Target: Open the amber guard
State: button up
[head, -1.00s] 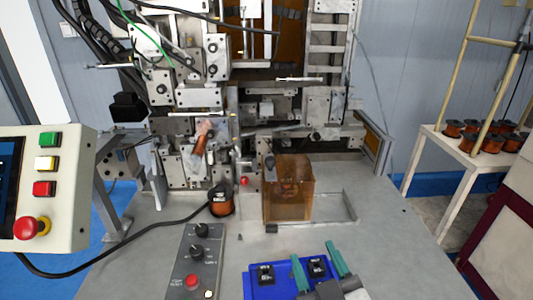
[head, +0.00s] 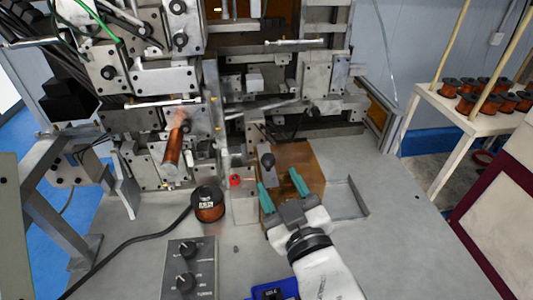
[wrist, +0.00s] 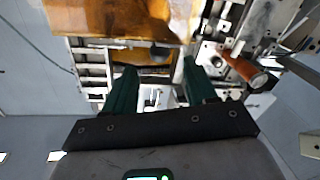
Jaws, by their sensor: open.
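The amber guard (head: 308,160) is a see-through brown box on the machine's grey bed, right of centre in the head view. It fills the upper left of the wrist view (wrist: 120,18). A dark rounded knob (head: 268,160) stands at its upper left. My gripper (head: 279,182) is open, its two green fingers pointing at the guard and overlapping its lower front in the head view. In the wrist view the open fingers (wrist: 160,72) have nothing between them close up; a dark shape lies just beyond their tips. I cannot tell whether they touch the guard.
A copper spool (head: 208,207) and a control box with dark knobs (head: 187,265) are at left on the bed. Machine plates rise behind the guard. A table with copper spools (head: 450,105) stands right.

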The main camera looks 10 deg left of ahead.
aim_at(270, 166)
jog(key=p+x, duration=0.1)
jog(key=x, duration=0.7)
jog(key=shift+f, duration=0.1)
jog(key=shift+s, duration=0.1)
jog(key=shift+c, duration=0.3)
grip_shut()
